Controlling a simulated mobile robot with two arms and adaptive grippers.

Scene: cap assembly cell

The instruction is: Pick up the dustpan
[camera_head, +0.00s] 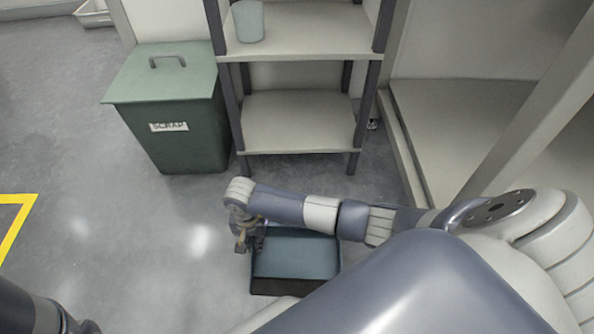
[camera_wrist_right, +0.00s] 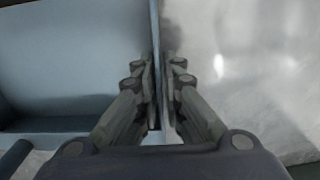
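The dustpan (camera_head: 297,258) is a blue-grey open pan with a dark front edge. It is low down in front of the shelf in the head view, partly hidden by my right arm. In the right wrist view its inside (camera_wrist_right: 70,50) fills the left half. My right gripper (camera_head: 250,243) is at the pan's left side wall. In the wrist view its two fingers (camera_wrist_right: 159,80) lie on either side of that thin wall, closed against it. Of my left arm, only a dark end part shows at the lower left corner; its fingers cannot be made out.
A green lidded scrap bin (camera_head: 190,125) stands behind and to the left. A grey shelf unit (camera_head: 300,115) stands behind the dustpan, with a pale cup (camera_head: 248,22) on an upper shelf. Open floor (camera_head: 130,240) lies to the left, with a yellow line (camera_head: 22,200).

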